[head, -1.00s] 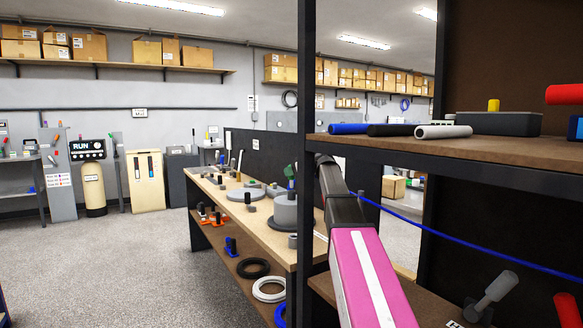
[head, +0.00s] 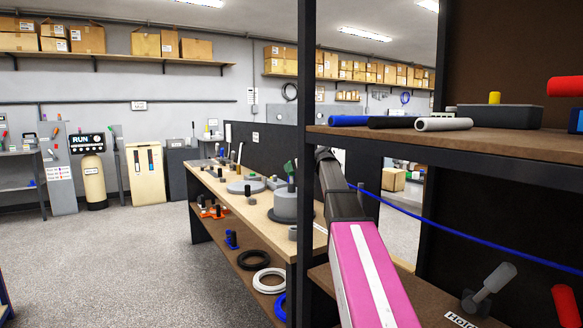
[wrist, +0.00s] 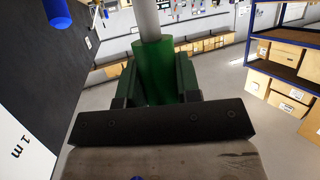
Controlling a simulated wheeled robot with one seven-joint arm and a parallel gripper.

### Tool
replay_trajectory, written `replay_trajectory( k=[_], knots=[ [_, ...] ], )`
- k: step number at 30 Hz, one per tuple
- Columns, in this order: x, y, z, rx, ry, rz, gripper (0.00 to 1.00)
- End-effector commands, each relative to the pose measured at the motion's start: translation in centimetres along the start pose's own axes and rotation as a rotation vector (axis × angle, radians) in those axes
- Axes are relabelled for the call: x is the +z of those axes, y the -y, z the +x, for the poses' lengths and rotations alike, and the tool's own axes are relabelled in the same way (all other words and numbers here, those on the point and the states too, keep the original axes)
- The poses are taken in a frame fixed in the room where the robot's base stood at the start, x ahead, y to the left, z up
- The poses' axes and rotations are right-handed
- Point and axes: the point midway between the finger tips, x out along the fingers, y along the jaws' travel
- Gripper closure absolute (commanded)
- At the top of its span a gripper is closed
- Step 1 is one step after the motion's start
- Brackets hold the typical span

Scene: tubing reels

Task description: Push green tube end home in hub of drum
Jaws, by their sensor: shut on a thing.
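In the wrist view my gripper (wrist: 157,78) is shut on a green tube end (wrist: 153,62), with one dark green jaw on each side. A pale grey rod-like length runs on from the green piece to the top of the picture. No hub shows around it in this view. In the head view my pink arm reaches behind a dark shelf post, and my gripper is mostly hidden there. A small green patch (head: 289,168) shows just left of the post; I cannot tell what it is. A grey drum-like piece (head: 292,207) with an upright peg stands on the wooden bench.
The bench (head: 232,203) carries several grey discs and pegs. Black and white rings (head: 268,281) lie on its lower shelf. The dark shelf post (head: 306,130) and shelf board (head: 480,143) stand close to my arm. A blue tube (head: 450,236) crosses behind the arm. Floor at left is clear.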

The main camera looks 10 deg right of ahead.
Motion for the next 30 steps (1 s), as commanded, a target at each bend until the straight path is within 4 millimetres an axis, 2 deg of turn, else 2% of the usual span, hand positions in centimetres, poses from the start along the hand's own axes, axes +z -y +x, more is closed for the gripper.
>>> replay_trajectory(
  k=[30],
  knots=[
    [2.5, 0.0, 0.9, 0.000, 0.000, 0.000, 0.94]
  ],
)
